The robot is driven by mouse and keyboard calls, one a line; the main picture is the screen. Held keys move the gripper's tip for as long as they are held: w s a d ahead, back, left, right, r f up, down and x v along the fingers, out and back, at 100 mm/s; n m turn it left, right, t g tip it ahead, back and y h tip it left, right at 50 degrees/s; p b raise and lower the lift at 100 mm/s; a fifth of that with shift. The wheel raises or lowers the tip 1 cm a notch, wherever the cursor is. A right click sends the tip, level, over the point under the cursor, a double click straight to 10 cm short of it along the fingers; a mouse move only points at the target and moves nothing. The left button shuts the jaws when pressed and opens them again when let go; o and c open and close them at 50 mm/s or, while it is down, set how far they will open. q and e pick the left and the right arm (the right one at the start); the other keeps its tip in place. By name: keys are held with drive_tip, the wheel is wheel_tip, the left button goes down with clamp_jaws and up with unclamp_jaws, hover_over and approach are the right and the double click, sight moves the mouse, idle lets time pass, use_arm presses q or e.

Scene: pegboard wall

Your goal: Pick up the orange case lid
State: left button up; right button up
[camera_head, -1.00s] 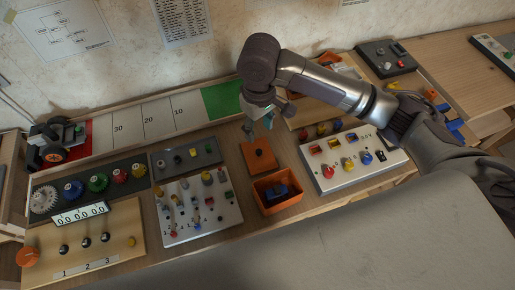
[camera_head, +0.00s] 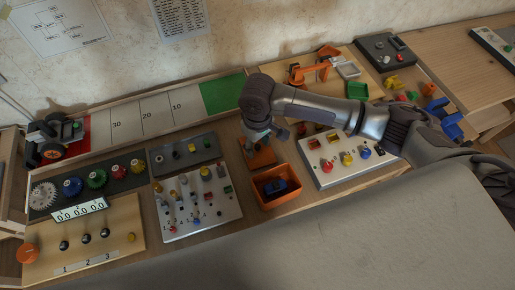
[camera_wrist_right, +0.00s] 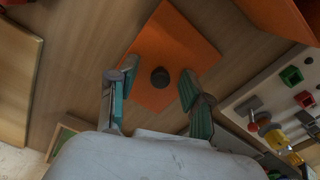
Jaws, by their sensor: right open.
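The orange case lid (camera_head: 258,158) lies flat on the wooden table, behind the orange case, and my right gripper partly hides it in the head view. In the right wrist view the lid (camera_wrist_right: 172,45) shows as a flat orange square with a dark round knob (camera_wrist_right: 160,77). My right gripper (camera_head: 262,138) is above the lid. In the right wrist view its fingers (camera_wrist_right: 152,90) are open, one on each side of the knob, with nothing between them that they touch. The orange case (camera_head: 293,196) is open and holds a blue object (camera_head: 275,187). My left gripper is not in view.
A panel with small pegs and knobs (camera_head: 235,212) stands left of the case. A white panel with coloured parts (camera_head: 322,178) stands to the right. A dark grey board (camera_head: 184,155) is left of the lid. The wall rises behind.

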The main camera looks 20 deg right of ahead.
clamp_jaws()
